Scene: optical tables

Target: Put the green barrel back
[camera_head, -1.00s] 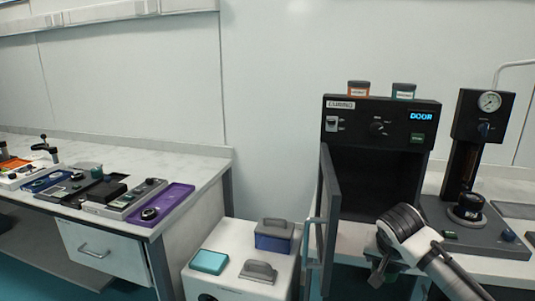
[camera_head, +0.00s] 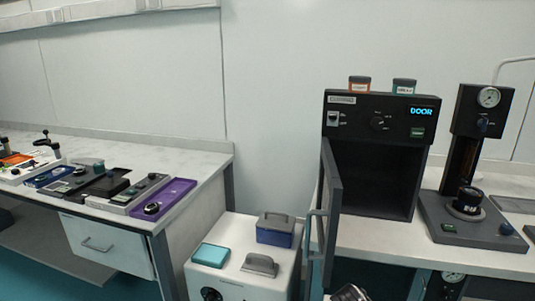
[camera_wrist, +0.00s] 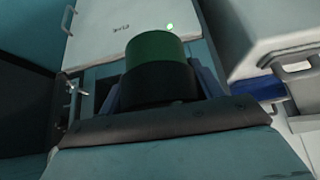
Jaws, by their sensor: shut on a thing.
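The green barrel (camera_wrist: 155,48) shows in the wrist view, with a green end and a wide dark band around its lower part. My gripper (camera_wrist: 158,88) is shut on it, with bluish fingers at its left and right sides. The barrel's lower end is hidden behind the dark edge of my gripper. In the head view my gripper and the green barrel are out of sight. Only a bit of my arm shows at the bottom edge.
The curing oven (camera_head: 378,118) has its door (camera_head: 332,215) swung open and its chamber looks empty. A gauge stand (camera_head: 470,225) holds a black barrel (camera_head: 468,200). A white cabinet (camera_head: 225,275) bears boxes. The left table (camera_head: 205,160) carries several devices. A white panel (camera_wrist: 120,25) lies beyond the barrel.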

